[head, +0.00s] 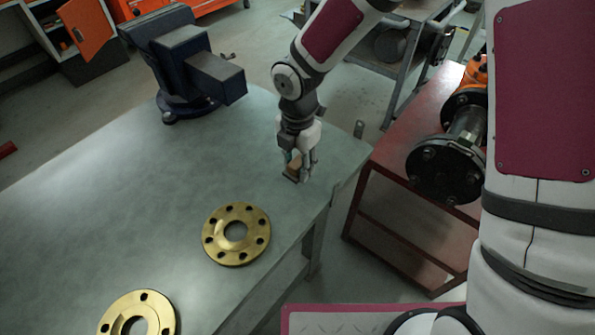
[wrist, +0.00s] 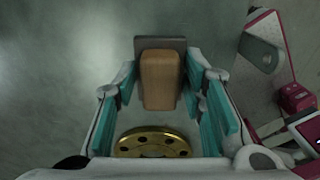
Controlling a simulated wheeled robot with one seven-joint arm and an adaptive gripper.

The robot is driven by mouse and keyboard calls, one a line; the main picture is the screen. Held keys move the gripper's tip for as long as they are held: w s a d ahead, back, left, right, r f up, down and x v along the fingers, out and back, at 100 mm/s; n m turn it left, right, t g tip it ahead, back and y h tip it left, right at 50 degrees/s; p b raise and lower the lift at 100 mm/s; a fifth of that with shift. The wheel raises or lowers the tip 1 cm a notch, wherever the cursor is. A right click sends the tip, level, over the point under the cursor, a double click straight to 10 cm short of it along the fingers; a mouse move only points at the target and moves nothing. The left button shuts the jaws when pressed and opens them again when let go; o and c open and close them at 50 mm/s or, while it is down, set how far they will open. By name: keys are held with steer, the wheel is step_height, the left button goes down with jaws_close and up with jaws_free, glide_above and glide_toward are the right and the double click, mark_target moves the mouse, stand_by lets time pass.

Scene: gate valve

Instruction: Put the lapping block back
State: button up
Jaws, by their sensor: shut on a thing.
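The lapping block (wrist: 160,80) is a tan wooden block on a flat grey plate. In the wrist view it sits between the teal finger pads of my gripper (wrist: 163,90). In the head view my gripper (head: 299,168) points down over the workbench near its right edge, shut on the block (head: 293,170). The block is partly hidden by the fingers there. I cannot tell whether its plate touches the bench top.
The grey-green workbench (head: 140,215) carries two brass flanges, one nearer the block (head: 236,234) and one at the front (head: 138,315). A blue vise (head: 190,65) stands at the back. A red stand (head: 400,190) with a black-flanged valve (head: 450,165) is right of the bench.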

mark_target(297, 173)
steer(key=shift+w+f, duration=0.1)
steer(key=shift+f, duration=1.65)
steer(key=shift+f, duration=0.2)
steer(key=o, duration=1.3)
steer(key=shift+r, duration=0.1)
step_height(297, 173, up, 12)
steer(key=shift+r+p, duration=0.15)
steer(key=shift+p, duration=0.3)
